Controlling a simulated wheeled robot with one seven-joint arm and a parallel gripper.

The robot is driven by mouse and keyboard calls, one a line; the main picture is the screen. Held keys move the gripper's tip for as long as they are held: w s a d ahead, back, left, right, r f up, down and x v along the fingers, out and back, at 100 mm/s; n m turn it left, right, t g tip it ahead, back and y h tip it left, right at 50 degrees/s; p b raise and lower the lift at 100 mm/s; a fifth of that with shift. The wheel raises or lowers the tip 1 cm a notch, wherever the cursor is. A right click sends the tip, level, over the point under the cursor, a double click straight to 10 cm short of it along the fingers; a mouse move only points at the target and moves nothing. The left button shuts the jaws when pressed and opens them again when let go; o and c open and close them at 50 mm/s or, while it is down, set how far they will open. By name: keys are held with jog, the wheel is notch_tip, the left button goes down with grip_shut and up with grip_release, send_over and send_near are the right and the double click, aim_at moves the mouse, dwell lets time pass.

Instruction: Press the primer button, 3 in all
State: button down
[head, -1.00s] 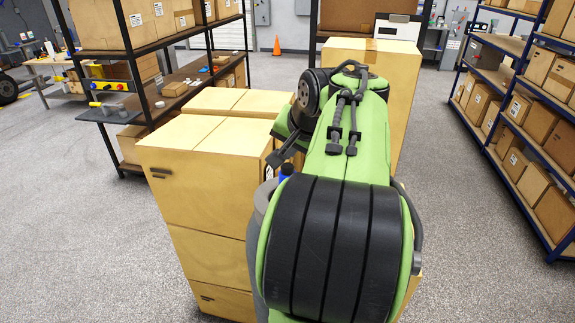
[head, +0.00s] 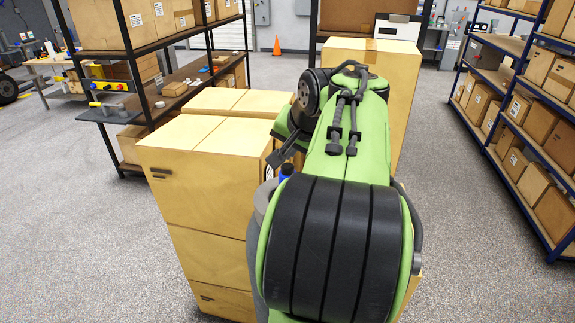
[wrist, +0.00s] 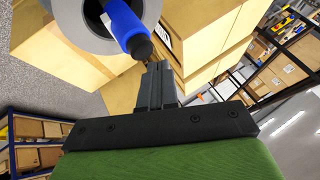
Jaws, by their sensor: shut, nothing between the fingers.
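A blue cylinder (wrist: 122,22) with a dark round end (wrist: 142,48) lies across the opening of a light grey ring-shaped part (wrist: 72,22) in the wrist view. The dark end looks like the primer button, but I cannot be sure. My gripper (wrist: 157,66) is shut and empty, its fingertips close beside the dark end. I cannot tell whether they touch it. Only a bit of the blue cylinder (head: 286,170) and of the grey part (head: 263,197) shows left of the arm.
Stacked tan boxes (head: 195,175) stand left of my arm, and a taller tan box (head: 398,75) stands behind it. A black shelf rack (head: 140,60) is at the left and a blue rack (head: 520,110) at the right. The floor (head: 470,240) between is clear.

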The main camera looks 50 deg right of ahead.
aim_at(289, 167)
jog(key=shift+f, duration=0.1)
jog(key=shift+f+b, duration=0.3)
jog(key=shift+f, duration=0.05)
jog(key=shift+f+b, duration=0.35)
jog(key=shift+f, duration=0.15)
dwell(0.5)
dwell(0.4)
jog(key=shift+r+p, duration=0.95)
jog(key=shift+p, duration=0.05)
notch_tip(289, 167, up, 5)
jog(key=p, duration=0.5)
jog(key=shift+r, duration=0.2)
jog(key=shift+f, duration=0.1)
jog(key=shift+f, duration=0.1)
